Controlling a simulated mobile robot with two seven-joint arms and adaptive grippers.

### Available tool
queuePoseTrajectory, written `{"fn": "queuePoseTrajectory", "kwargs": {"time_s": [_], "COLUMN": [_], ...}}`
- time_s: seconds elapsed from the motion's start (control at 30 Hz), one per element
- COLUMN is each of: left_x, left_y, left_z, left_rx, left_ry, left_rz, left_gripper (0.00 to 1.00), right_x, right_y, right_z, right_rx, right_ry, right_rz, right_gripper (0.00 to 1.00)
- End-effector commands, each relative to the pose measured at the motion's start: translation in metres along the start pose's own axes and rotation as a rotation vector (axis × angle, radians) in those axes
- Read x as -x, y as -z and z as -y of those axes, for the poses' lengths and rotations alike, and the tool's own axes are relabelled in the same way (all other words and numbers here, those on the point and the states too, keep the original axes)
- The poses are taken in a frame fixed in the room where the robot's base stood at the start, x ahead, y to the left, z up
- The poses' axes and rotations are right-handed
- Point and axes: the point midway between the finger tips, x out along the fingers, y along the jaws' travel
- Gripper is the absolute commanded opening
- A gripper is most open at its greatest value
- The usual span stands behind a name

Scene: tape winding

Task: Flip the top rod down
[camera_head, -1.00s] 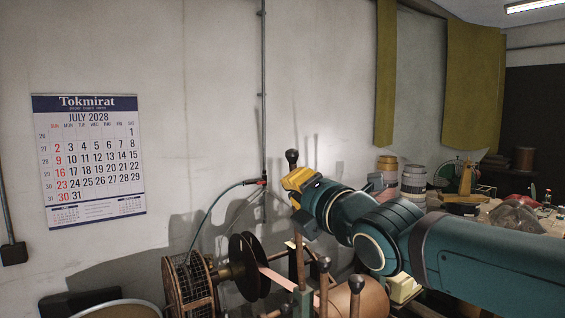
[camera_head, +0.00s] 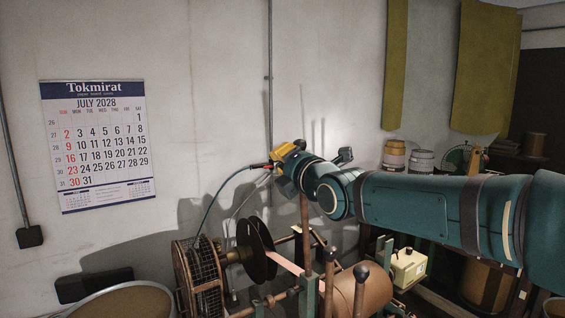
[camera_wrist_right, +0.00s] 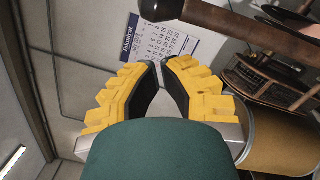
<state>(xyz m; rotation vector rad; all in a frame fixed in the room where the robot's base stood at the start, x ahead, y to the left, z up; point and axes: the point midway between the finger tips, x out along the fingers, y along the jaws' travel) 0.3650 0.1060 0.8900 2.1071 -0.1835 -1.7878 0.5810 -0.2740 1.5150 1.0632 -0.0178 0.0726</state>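The top rod (camera_head: 305,225) is a brown rod standing roughly upright above the winding frame. My right gripper (camera_wrist_right: 160,64) has yellow fingers with dark inner pads. A narrow gap shows between the tips and nothing is held. Contact with the rod cannot be told. My left gripper is not in view.
Dark reel discs (camera_head: 256,249) and a wire-caged wheel (camera_head: 198,280) stand left of the rod. Two shorter knobbed rods (camera_head: 329,270) (camera_head: 360,290) stand at the front, near a brown roll (camera_head: 345,291). A wall with a calendar (camera_head: 98,145) lies behind.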

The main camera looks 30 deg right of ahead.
Motion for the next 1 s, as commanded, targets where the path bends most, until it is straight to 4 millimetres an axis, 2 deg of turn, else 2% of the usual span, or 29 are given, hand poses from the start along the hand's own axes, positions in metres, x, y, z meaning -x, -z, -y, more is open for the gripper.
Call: {"fn": "queuePoseTrajectory", "kwargs": {"time_s": [0.1,0.3,0.77,1.0], "left_x": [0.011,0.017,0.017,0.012], "left_y": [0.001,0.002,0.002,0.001], "left_z": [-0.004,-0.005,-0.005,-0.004], "left_rx": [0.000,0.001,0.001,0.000], "left_ry": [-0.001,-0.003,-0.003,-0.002], "left_rz": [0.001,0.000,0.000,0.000], "left_gripper": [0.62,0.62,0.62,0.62], "right_x": [-0.003,-0.005,-0.006,-0.014], "right_y": [-0.011,-0.020,-0.021,-0.022], "right_z": [-0.002,-0.001,0.001,0.001], "right_rx": [0.000,0.000,-0.002,-0.020], "right_ry": [0.001,0.001,0.001,0.003], "right_rz": [0.000,-0.001,0.000,0.002], "right_gripper": [0.00,0.00,0.00,0.00]}}
